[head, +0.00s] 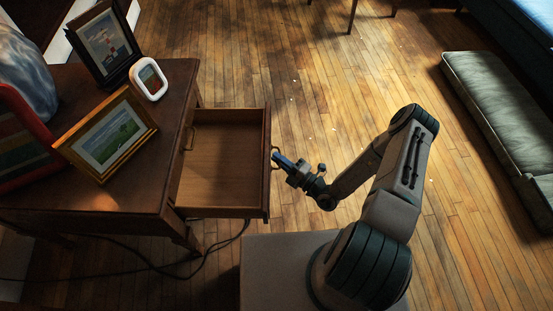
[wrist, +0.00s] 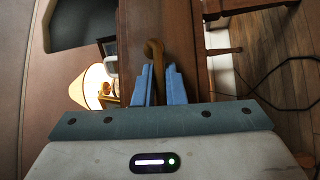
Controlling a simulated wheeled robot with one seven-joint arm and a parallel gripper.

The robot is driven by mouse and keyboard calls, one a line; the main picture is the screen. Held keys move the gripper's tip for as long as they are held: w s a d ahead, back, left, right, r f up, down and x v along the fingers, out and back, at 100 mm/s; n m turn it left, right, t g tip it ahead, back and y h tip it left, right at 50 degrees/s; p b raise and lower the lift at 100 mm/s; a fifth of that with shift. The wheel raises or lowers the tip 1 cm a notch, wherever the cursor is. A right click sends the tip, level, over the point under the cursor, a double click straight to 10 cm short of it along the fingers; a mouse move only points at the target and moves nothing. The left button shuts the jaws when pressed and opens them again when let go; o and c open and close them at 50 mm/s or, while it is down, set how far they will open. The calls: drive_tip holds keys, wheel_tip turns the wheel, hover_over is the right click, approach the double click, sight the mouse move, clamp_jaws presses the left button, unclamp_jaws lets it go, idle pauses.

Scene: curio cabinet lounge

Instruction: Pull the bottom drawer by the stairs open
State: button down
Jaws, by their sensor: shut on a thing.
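The pulled-out drawer (head: 222,160) of the dark wooden cabinet (head: 150,180) stands well open and empty in the head view. Its front carries a curved brass handle (head: 275,157). My gripper (head: 279,160) is at that handle, its blue fingers shut on it. In the wrist view my gripper (wrist: 158,85) has one finger on each side of the handle (wrist: 154,52), in front of the drawer front (wrist: 143,18). Another handle (head: 190,138) shows on the cabinet front above the open drawer. The fingertips' contact is partly hidden in the head view.
Picture frames (head: 108,135) and a small white-framed picture (head: 149,78) stand on the cabinet top. Black cables (head: 150,266) lie on the floor below. A green cushion (head: 495,105) lies at the right. Wooden floor beyond the drawer is clear. A lit lamp (wrist: 92,88) shows in the wrist view.

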drive_tip(key=c, duration=1.8)
unclamp_jaws()
drive_tip(key=shift+s+d, duration=0.1)
drive_tip(key=p+v, duration=0.2)
drive_tip(key=v, duration=1.1)
drive_tip(key=shift+s+d, duration=0.25)
